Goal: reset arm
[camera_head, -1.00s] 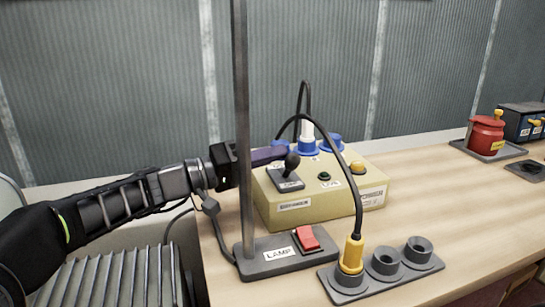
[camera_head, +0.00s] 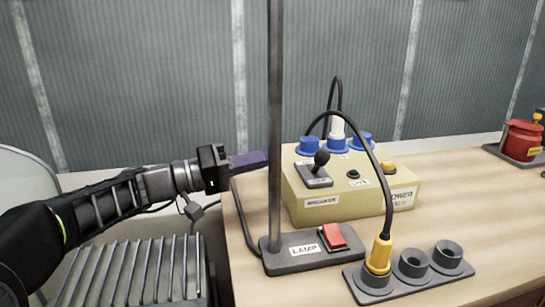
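My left arm comes in from the left. My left gripper (camera_head: 250,159) is at the left edge of the bench, behind and left of the lamp pole. Its purple fingers look close together, but I cannot see whether a gap lies between them. The gripper is apart from the yellow power box (camera_head: 345,207) and its black breaker lever (camera_head: 321,160).
The lamp pole (camera_head: 275,110) rises from a base (camera_head: 298,257) with a red switch (camera_head: 333,236). A yellow plug (camera_head: 379,255) sits in the left socket of a grey strip (camera_head: 400,281), its black cable arching over the box. A red pot (camera_head: 522,139) stands far right.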

